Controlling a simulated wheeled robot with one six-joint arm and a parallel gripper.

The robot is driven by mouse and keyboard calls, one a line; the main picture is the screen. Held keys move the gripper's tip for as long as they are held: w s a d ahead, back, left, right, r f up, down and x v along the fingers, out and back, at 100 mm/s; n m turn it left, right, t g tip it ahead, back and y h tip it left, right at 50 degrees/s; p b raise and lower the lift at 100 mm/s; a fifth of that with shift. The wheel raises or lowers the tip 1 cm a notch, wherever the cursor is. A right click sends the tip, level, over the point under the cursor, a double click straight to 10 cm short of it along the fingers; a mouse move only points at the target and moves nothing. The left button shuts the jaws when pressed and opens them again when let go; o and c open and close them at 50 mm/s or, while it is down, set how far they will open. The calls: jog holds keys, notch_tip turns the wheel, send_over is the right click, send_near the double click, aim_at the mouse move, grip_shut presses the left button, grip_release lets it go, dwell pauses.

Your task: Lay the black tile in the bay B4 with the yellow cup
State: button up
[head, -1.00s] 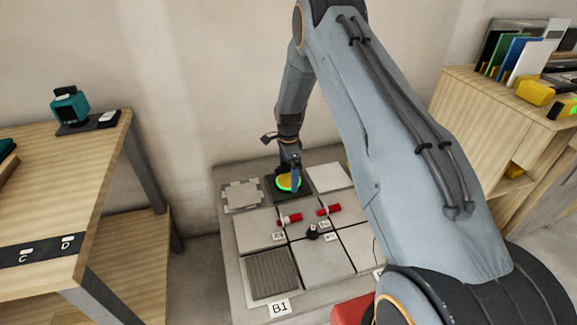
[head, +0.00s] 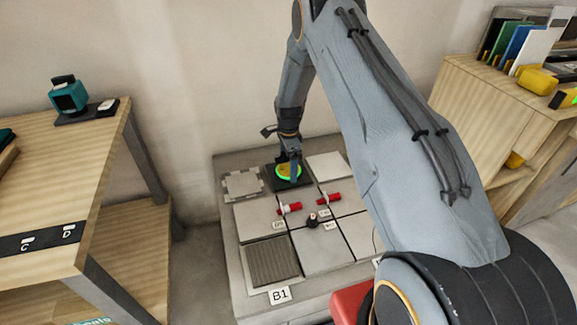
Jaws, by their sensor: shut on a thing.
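The yellow cup (head: 286,171), with a bright green ring around it, is on the black tile (head: 272,185). My gripper (head: 289,163) is over the cup and shut on it; its fingers hide part of the cup. The black tile is in the back row of the slab, between a grey notched plate on the left and a pale tile on the right. I cannot tell whether it rests fully in its bay or is just above it. The small bay labels in the middle are too small to read for sure, so I cannot pick out B4 by its label.
Red-handled tools (head: 289,208) and (head: 328,198) and a black knob (head: 312,220) sit at the tile joints. A ribbed grey plate (head: 272,262) lies behind the B1 label (head: 280,295). A wooden table (head: 75,150) stands left, a wooden cabinet (head: 490,120) right.

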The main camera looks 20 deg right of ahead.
jog(key=o, duration=1.2)
jog(key=shift+c, duration=0.2)
notch_tip(320, 180, up, 7)
jog(key=shift+f, duration=0.2)
jog(key=shift+s+r, duration=0.15)
jog(key=shift+r, duration=0.85)
jog(key=s+a+r+n+p, duration=0.2)
jog(key=s+r+n+p, duration=0.3)
jog(key=s+r, duration=0.8)
jog(key=s+a+r+n+p, duration=0.25)
jog(key=s+r+n, duration=0.55)
jog(key=s+r, duration=0.5)
jog(key=s+r+n+p, duration=0.3)
jog(key=s+n, duration=0.1)
jog(key=s, duration=1)
jog(key=shift+n, duration=0.4)
